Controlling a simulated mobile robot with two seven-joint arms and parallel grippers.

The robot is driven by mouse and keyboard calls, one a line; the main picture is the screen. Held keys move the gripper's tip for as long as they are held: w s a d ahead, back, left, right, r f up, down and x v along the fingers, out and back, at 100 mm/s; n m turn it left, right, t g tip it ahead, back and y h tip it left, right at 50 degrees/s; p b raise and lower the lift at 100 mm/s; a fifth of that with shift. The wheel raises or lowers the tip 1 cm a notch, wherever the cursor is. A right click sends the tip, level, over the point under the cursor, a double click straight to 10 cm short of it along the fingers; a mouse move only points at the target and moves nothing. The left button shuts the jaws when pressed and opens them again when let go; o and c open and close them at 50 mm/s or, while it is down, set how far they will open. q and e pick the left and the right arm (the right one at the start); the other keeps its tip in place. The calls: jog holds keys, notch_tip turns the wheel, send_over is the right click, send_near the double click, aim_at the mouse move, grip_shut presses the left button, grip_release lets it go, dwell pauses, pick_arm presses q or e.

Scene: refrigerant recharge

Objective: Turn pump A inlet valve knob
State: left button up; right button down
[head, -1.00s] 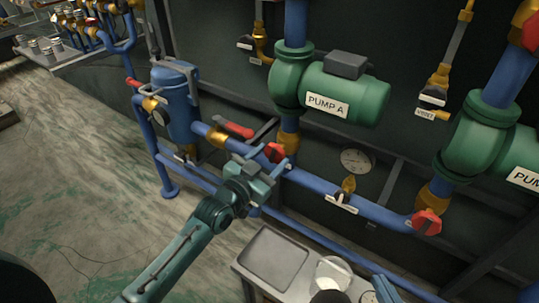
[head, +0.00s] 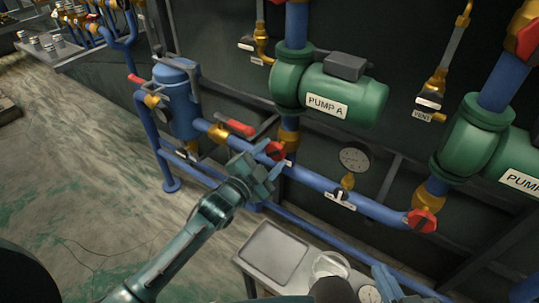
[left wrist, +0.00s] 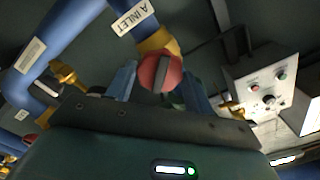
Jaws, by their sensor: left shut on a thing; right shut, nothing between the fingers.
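The pump A inlet valve knob (head: 276,151) is a red knob on a brass fitting on the blue pipe, below the green pump A (head: 340,98). In the left wrist view the knob (left wrist: 160,73) sits between my left gripper's fingers (left wrist: 160,88), beside a white "A INLET" label (left wrist: 132,17). My left gripper (head: 262,170) is shut on the knob; in the head view it partly covers the pipe there. My right gripper (head: 388,280) is at the bottom edge, shut and empty, and partly cut off.
A red lever handle (head: 235,124) is just left of the knob. A pressure gauge (head: 354,157) and another red knob (head: 421,220) are to the right. A small table with a grey tray (head: 273,252) stands below. A control box (left wrist: 270,85) shows in the left wrist view.

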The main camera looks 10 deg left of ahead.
pick_arm(q)
jog(key=shift+m+p, duration=0.3)
jog(key=shift+m, duration=1.9)
jog(key=m, duration=0.4)
jog(key=shift+f, duration=0.1)
jog(key=o, duration=1)
jog(key=shift+c, duration=0.2)
jog(key=shift+s+a, duration=0.1)
jog(key=shift+s, duration=0.05)
jog(key=p+v, duration=0.2)
jog(key=v, duration=0.4)
jog(key=shift+s, duration=0.3)
